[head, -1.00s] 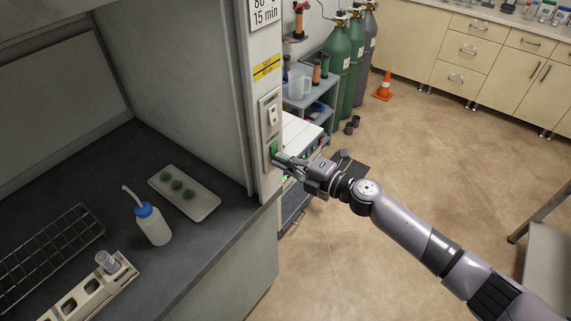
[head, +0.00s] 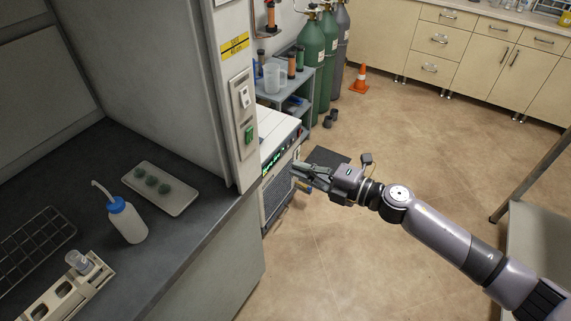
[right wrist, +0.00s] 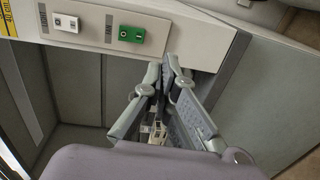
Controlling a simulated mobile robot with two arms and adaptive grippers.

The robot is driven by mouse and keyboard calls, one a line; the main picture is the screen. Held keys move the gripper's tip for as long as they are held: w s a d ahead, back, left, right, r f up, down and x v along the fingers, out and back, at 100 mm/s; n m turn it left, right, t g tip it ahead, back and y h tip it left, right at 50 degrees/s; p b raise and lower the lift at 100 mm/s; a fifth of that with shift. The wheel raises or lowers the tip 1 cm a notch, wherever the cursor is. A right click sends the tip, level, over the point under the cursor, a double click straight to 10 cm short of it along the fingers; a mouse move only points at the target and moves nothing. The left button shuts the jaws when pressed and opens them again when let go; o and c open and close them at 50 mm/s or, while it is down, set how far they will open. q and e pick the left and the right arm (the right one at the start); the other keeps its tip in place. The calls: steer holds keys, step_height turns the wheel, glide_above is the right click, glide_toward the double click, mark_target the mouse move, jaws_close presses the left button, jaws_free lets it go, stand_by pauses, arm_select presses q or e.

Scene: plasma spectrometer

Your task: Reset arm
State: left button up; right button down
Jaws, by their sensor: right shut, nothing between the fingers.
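My right gripper (head: 296,176) is shut and empty. In the head view it hangs over the floor, to the right of the fume hood's side post (head: 243,187) and clear of it. In the right wrist view its fingers (right wrist: 168,72) meet at the tips, below and right of the green switch (right wrist: 131,35). The green switch (head: 248,133) sits on the post under a white switch (head: 243,96); the white one also shows in the right wrist view (right wrist: 66,23). My left gripper is not in view.
A wash bottle (head: 127,220), a tray with green pieces (head: 180,207), a wire rack (head: 35,246) and a beige holder (head: 50,295) stand on the dark hood worktop. An instrument with a lit display (head: 280,160) is behind my gripper. Gas cylinders (head: 313,60) and a cone (head: 359,80) stand farther back.

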steer(key=w+d+f+m+t+h, duration=0.1)
steer(key=d+f+m+t+h, duration=0.15)
steer(key=d+f+m, duration=0.45)
steer(key=w+d+f+m+t+h, duration=0.1)
steer(key=d+f+m+h, duration=0.25)
steer(key=f, duration=0.65)
steer(key=s+d+f+m+g+h, duration=0.1)
steer(key=s+d+f+m+h, duration=0.2)
steer(key=f, duration=0.4)
steer(key=s+d+f+m+g+h, duration=0.1)
steer(key=s+f+m, duration=0.1)
steer(key=s+f, duration=0.4)
steer(key=s+d+f+m+g+h, duration=0.1)
steer(key=s+d+f+m+h, duration=0.15)
steer(key=f, duration=0.55)
steer(key=s+d+f+m+g+h, duration=0.1)
steer(key=s+f+m+g, duration=0.3)
steer(key=s+f, duration=0.95)
steer(key=s+a+f+m+g, duration=0.1)
steer(key=s+f+m+g, duration=0.1)
steer(key=s, duration=1.1)
steer(key=s+a+f+m+g+b, duration=0.1)
steer(key=s+f+m+g, duration=0.1)
steer(key=s, duration=1.1)
step_height(320, 180, down, 2)
steer(key=shift+s+a+f+g, duration=0.1)
steer(key=shift+s+a+g, duration=0.25)
steer(key=shift+g, duration=0.5)
